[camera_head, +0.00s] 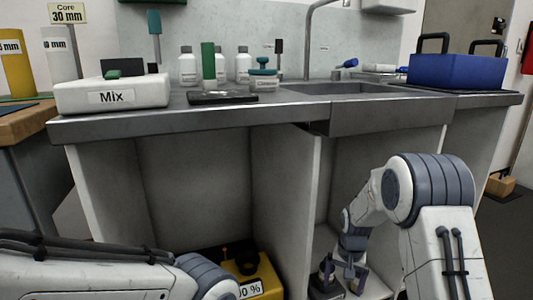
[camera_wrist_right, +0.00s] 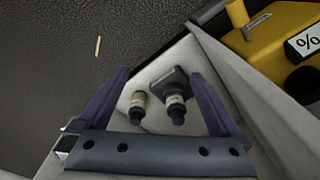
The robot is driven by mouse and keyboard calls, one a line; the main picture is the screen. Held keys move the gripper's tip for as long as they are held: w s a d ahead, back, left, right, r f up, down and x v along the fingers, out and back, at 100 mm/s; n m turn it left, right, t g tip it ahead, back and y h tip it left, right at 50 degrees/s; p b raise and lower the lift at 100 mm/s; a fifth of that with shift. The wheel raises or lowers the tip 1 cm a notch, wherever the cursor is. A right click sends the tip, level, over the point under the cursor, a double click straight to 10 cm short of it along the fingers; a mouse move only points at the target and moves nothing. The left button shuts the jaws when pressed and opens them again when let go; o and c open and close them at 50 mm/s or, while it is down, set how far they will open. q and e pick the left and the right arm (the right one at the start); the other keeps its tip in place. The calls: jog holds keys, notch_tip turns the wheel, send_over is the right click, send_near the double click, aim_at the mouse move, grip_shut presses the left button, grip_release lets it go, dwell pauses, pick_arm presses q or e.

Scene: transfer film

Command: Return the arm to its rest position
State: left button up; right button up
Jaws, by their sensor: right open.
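My right arm (camera_head: 436,190) comes in from the right and reaches down in front of the open cabinet under the counter. Its gripper (camera_head: 343,272) points down at the low shelf. In the right wrist view the two purple fingers (camera_wrist_right: 158,76) stand wide apart with nothing gripped. Two small dark-capped bottles, one (camera_wrist_right: 138,105) and another (camera_wrist_right: 175,107), show in the gap between the fingers, over a white surface. Whether the fingers touch them cannot be told. My left arm (camera_head: 90,277) lies across the bottom left; its gripper is out of frame.
A steel counter (camera_head: 280,112) runs above, with a white Mix unit (camera_head: 112,93), several bottles, a sink (camera_head: 335,88) and a blue box (camera_head: 455,71). A yellow container (camera_head: 262,278) stands low inside the cabinet, also in the wrist view (camera_wrist_right: 270,30). White cabinet panels (camera_head: 320,215) stand close to my right arm.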

jog(key=s+a+r+n+t, duration=0.15)
jog(key=s+r, duration=0.25)
jog(key=s, duration=0.5)
jog(key=s+a+r+n, duration=0.1)
jog(key=s+r+n, duration=0.25)
jog(key=s, duration=0.55)
jog(key=s+a+r+n+g+y+p, duration=0.1)
jog(key=s+a+r+n+p, duration=0.2)
jog(key=s+a+r+p, duration=0.5)
jog(key=s+a+r+n+g+p, duration=0.1)
jog(key=s+a+r+n+p, duration=0.25)
jog(key=s+a+r, duration=0.45)
notch_tip(320, 180, up, 39)
jog(key=w+d+p, duration=0.1)
jog(key=w+p, duration=0.1)
jog(key=p, duration=3.5)
jog(key=shift+d+r, duration=0.15)
jog(key=shift+d, duration=0.25)
